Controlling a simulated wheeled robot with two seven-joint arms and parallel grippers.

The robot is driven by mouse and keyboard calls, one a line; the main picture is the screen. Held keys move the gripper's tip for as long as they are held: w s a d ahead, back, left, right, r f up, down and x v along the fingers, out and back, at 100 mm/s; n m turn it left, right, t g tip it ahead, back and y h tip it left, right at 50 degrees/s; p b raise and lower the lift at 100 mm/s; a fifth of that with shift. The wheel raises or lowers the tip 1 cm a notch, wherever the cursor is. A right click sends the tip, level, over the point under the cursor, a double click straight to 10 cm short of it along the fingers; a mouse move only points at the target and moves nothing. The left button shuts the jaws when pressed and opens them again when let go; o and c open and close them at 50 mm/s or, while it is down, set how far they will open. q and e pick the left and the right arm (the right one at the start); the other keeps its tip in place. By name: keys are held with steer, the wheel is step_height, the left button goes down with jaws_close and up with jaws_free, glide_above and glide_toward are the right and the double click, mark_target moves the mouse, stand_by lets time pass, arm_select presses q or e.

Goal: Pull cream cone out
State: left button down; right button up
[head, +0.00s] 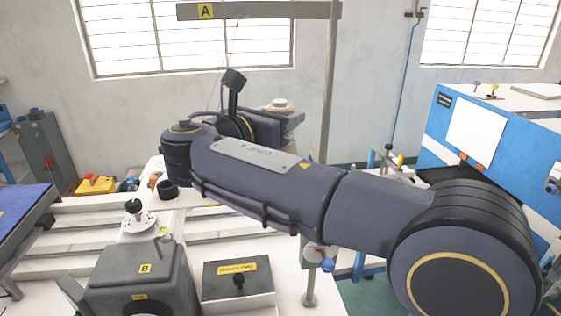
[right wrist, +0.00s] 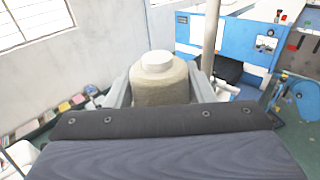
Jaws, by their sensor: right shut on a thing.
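The cream cone (right wrist: 160,88) stands between the two grey fingers of my right gripper (right wrist: 161,92) in the right wrist view, with its white top showing above them. My right gripper is shut on it. In the head view the cone's pale top (head: 279,105) shows just above my right gripper (head: 284,119), behind my right forearm. The cone's lower part is hidden there, so I cannot tell what lies beneath it. My left gripper is not in view.
A grey machine head marked B (head: 145,276) and a dark box with a yellow label (head: 238,283) stand in front. A vertical pole (head: 331,90) carries a bar marked A (head: 258,10). A blue and white machine (head: 447,125) stands at right.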

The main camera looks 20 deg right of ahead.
steer(key=shift+r, duration=0.3)
steer(key=shift+r, duration=1.1)
steer(key=shift+r, duration=0.1)
steer(key=shift+r, duration=1.95)
